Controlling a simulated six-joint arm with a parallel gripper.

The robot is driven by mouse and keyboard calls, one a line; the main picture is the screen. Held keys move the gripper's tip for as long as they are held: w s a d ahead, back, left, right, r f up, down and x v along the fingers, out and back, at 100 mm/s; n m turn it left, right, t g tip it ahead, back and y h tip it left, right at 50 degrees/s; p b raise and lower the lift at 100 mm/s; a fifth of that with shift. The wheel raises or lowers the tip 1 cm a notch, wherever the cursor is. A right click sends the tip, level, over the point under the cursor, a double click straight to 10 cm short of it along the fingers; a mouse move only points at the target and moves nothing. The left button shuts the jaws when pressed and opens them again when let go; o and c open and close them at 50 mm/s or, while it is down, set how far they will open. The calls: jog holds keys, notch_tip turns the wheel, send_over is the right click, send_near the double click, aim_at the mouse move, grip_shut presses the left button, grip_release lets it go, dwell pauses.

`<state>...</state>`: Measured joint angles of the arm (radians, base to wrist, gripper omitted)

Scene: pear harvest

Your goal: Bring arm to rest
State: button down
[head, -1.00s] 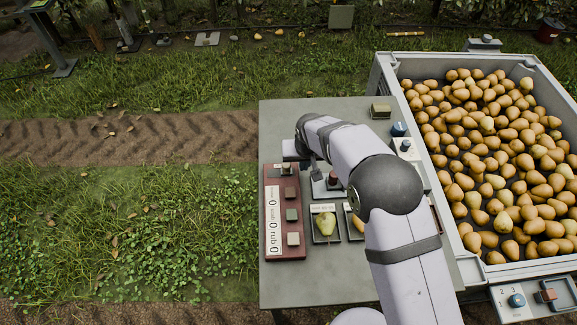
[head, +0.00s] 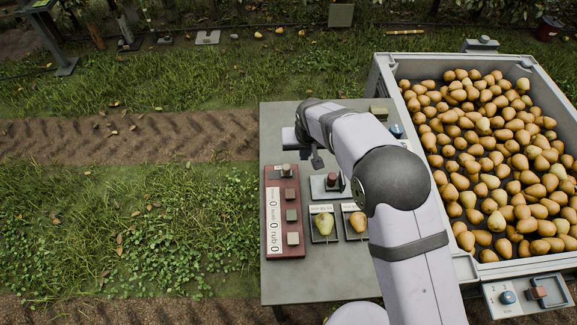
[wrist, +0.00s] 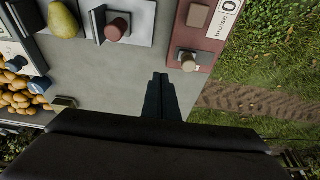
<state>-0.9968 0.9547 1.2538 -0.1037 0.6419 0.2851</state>
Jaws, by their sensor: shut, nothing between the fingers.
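My gripper (head: 317,160) hangs above the grey table (head: 277,280), at its far left part, beyond the red panel. It is shut and empty; in the wrist view its dark fingers (wrist: 161,98) lie together over bare table. My arm bends from the lower right of the table up to the gripper and hides part of the table top.
The red panel (head: 271,245) with several square buttons lies at the left. A reddish-brown knob (head: 332,179) on a pale plate and two trays with a green pear (head: 324,222) and a brownish pear (head: 358,221) are nearer. A crate (head: 385,75) of pears stands right.

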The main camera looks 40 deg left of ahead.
jog(key=shift+r, duration=0.6)
jog(key=shift+d, duration=0.1)
jog(key=w+d+r+m+h, duration=0.1)
jog(key=w+d+r+m, duration=0.2)
jog(key=d, duration=1)
jog(key=w+d+r+m+h, duration=0.1)
jog(key=w+d+r, duration=0.25)
jog(key=d, duration=0.95)
jog(key=s+d+r+m+g, duration=0.1)
jog(key=s+d+m, duration=0.1)
jog(key=s+d, duration=0.7)
jog(key=s+d+r+m+g, duration=0.1)
jog(key=s+d+m, duration=0.2)
jog(key=s+d, duration=0.6)
jog(key=d, duration=0.5)
jog(key=shift+s+d, duration=0.2)
jog(key=shift+s, duration=0.05)
